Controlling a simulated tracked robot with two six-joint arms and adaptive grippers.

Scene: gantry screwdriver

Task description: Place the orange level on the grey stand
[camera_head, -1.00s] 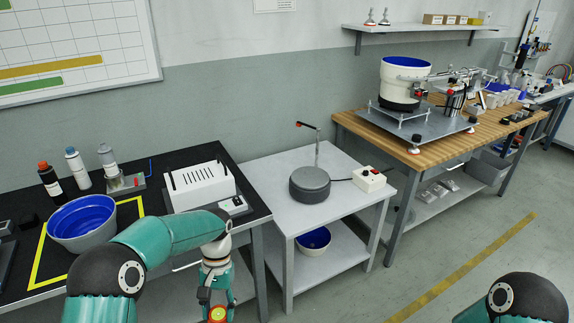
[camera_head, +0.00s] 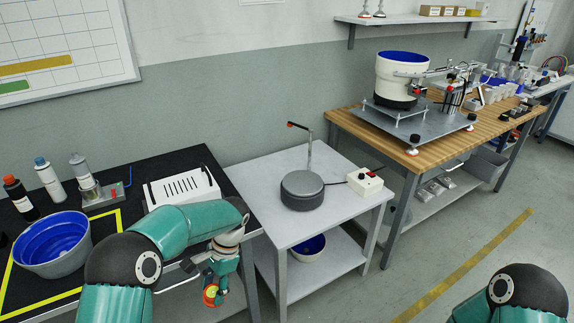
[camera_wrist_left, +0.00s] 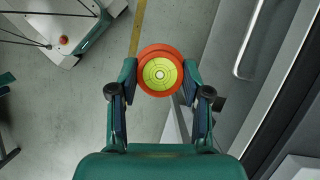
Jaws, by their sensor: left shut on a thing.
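The orange level (camera_head: 211,295) is a small round disc with an orange rim and a yellow-green bubble face. My left gripper (camera_head: 216,282) is shut on it and holds it in the air in front of the tables. In the left wrist view the level (camera_wrist_left: 160,74) sits between the two fingertips of the gripper (camera_wrist_left: 160,88), bubble face towards the camera. The grey stand (camera_head: 302,190), a dark round block, stands on the light grey table, beyond and to the right of the gripper. Its top is bare. My right gripper is out of view.
A thin post (camera_head: 309,155) with an orange tip rises behind the stand. A switch box (camera_head: 364,182) stands to its right. The light grey table (camera_head: 262,200) is otherwise clear. The black table at left holds a blue-lined bowl (camera_head: 50,245) and bottles.

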